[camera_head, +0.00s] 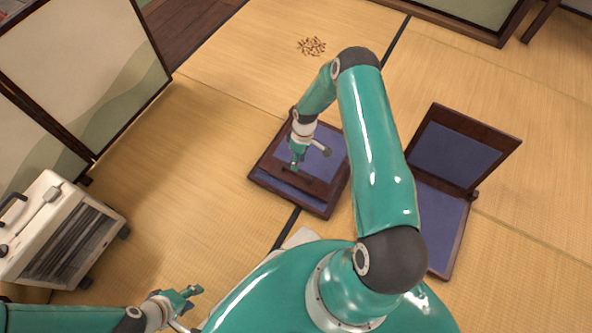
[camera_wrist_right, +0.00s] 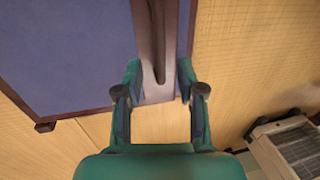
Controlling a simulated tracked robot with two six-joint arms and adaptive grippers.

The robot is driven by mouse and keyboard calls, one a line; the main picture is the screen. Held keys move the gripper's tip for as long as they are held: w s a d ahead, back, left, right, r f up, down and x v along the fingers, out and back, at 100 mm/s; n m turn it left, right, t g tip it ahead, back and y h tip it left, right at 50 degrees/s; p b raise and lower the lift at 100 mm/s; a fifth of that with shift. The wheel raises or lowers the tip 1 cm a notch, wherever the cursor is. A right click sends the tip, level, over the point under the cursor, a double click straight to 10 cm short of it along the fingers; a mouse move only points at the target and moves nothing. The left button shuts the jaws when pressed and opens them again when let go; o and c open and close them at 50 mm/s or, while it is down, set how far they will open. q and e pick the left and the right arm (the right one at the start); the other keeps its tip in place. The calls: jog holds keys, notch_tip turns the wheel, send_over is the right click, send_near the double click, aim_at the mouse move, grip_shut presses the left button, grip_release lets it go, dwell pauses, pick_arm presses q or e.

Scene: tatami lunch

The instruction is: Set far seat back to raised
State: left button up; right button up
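One low floor seat (camera_head: 324,210), dark wood with blue panels, lies near the middle of the head view, its back folded down or nearly so. My right gripper (camera_head: 296,166) is over it, at a brown wooden bar. In the right wrist view, my right gripper's fingers (camera_wrist_right: 160,80) stand on either side of this grooved bar (camera_wrist_right: 153,40), close to it; contact is unclear. A second floor seat (camera_head: 440,215) is at the right with its back (camera_head: 458,145) raised, partly hidden by my right arm. My left gripper (camera_head: 192,297) is low at the left, away from both seats, apparently empty.
A white slatted box (camera_head: 75,235) stands on the tatami at the left, before a folding screen (camera_head: 80,70). Small brown pieces (camera_head: 311,46) lie in a cluster on the floor at the back. Tatami between the box and the middle seat is clear.

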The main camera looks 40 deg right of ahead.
jog(key=shift+s+a+f+b, duration=0.1)
jog(key=shift+a+f+b, duration=0.15)
jog(key=shift+f, duration=0.8)
jog(key=shift+a+f+b, duration=0.15)
jog(key=shift+f+b, duration=0.1)
jog(key=shift+f, duration=0.75)
grip_shut()
